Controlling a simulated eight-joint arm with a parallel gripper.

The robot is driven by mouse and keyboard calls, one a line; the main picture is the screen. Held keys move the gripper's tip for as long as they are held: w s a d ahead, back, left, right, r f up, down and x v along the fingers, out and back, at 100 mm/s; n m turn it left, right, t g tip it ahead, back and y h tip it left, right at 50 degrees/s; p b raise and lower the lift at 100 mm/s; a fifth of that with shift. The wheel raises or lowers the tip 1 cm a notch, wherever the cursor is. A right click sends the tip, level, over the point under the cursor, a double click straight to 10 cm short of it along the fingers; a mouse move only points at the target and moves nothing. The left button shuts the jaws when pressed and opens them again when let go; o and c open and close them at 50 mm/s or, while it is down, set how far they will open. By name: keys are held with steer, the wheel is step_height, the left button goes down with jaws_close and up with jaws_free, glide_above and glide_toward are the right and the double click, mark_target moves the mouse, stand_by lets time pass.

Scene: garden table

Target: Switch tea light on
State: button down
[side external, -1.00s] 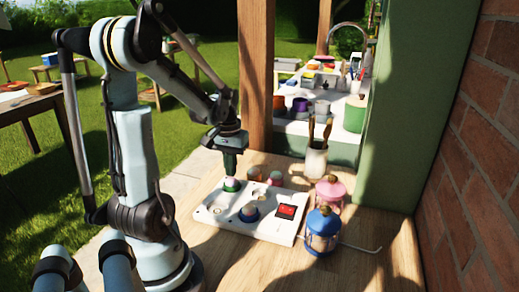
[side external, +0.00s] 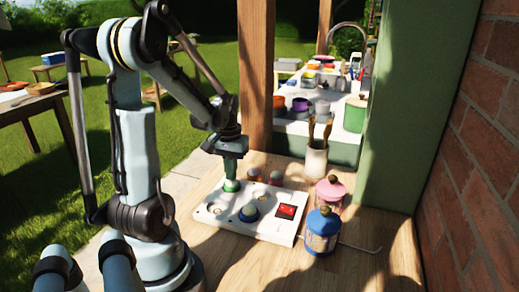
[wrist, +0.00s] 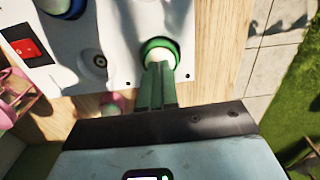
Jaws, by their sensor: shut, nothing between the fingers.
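A white board (side external: 265,232) lies on the wooden table. At its far left corner a pale, round-topped tea light (wrist: 160,54) sits in a green ring (side external: 231,187), also seen in the wrist view (wrist: 172,42). My gripper (side external: 231,179) is shut and empty, pointing down at this tea light. In the wrist view my gripper's green fingertips (wrist: 160,68) overlap the light's near edge; I cannot tell whether they touch. A red switch (side external: 286,211) is set in the board's right part.
A blue lantern (side external: 322,232) and a pink lantern (side external: 329,192) stand right of the board. A cup with brushes (side external: 316,160) stands behind. Two small reddish objects (side external: 276,178) sit just behind the board. The table's front is clear.

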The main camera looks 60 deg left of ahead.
step_height(320, 180, up, 8)
stand_by(1.0)
steer(key=w+d+m+t, duration=0.3)
steer(key=d+m, duration=0.1)
steer(key=d, duration=0.8)
steer(key=w+d+m+t, duration=0.3)
steer(key=d+m+t, duration=0.1)
steer(key=d, duration=0.8)
steer(key=shift+r+m, duration=0.25)
steer(key=shift+m, duration=0.45)
steer(key=shift+w, duration=0.1)
